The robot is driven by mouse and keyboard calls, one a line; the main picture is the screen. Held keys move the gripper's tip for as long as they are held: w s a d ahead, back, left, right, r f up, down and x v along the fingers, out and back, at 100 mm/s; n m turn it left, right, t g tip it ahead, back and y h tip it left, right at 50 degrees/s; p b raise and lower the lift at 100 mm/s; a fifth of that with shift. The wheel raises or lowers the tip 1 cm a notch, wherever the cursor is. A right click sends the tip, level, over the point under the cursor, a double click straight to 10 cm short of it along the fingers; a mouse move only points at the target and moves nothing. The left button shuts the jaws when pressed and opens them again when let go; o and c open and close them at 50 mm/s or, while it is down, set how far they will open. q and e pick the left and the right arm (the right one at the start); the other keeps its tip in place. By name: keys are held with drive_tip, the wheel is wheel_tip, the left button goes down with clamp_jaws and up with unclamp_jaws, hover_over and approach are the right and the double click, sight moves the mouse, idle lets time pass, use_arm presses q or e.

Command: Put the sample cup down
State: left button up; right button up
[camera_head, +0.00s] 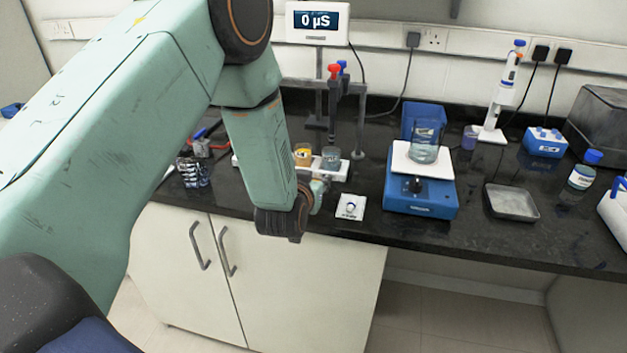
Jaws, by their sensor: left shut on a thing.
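My left arm comes in from the left and reaches down over the front of the black bench. My left gripper (316,190) is small and mostly hidden behind my dark wrist. It is shut on what appears to be the sample cup, of which only a pale greenish part (318,198) shows at the wrist's right side. A white square pad with a dark ring mark (350,206) lies on the bench just right of the gripper. My right gripper is not in view.
Behind the gripper, a white tray (338,174) bears an amber cup (302,154) and a grey-blue cup (331,158), near a probe stand (332,115). A blue stirrer (420,195) with a beaker (424,143) stands right. A grey dish (511,203) lies farther right. The bench's front edge is close.

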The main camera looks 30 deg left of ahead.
use_arm(q)
drive_tip(key=shift+a+f, duration=0.15)
drive_tip(key=o, duration=1.1)
drive_tip(key=shift+d, duration=0.3)
drive_tip(key=shift+o, duration=0.4)
drive_tip(key=shift+a, duration=0.15)
drive_tip(key=shift+r, duration=0.25)
drive_tip(key=v, duration=1.2)
